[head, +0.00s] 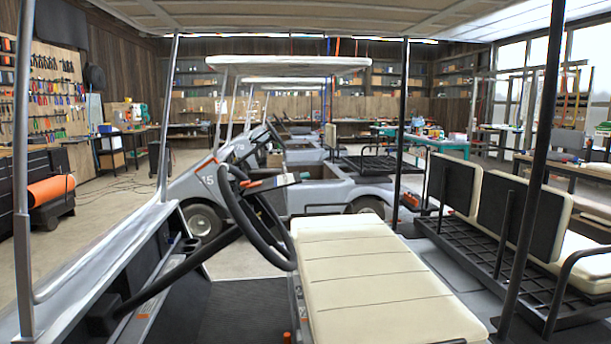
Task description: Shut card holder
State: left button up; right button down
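A golf cart with a black steering wheel (243,215) and a cream seat (365,275) fills the foreground. A flat, dark, tilted piece with a pale face and orange bits (272,184) shows just beyond the wheel's upper right. It may be the card holder, but I cannot tell for sure, nor whether it is open or shut. Neither of my grippers is in view.
The cart's roof (320,18) spans overhead on thin posts, with a dark post (532,165) at right. A dashboard (150,270) lies at left. Another cart (200,190) stands beyond. A tool wall (55,95) is at left, and open floor (110,215) lies before it.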

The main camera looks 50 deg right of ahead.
aim_at(288, 179)
jog(key=i+l, duration=0.25)
jog(key=i, duration=0.15)
jog(key=i+l, duration=0.25)
jog(key=i, duration=0.15)
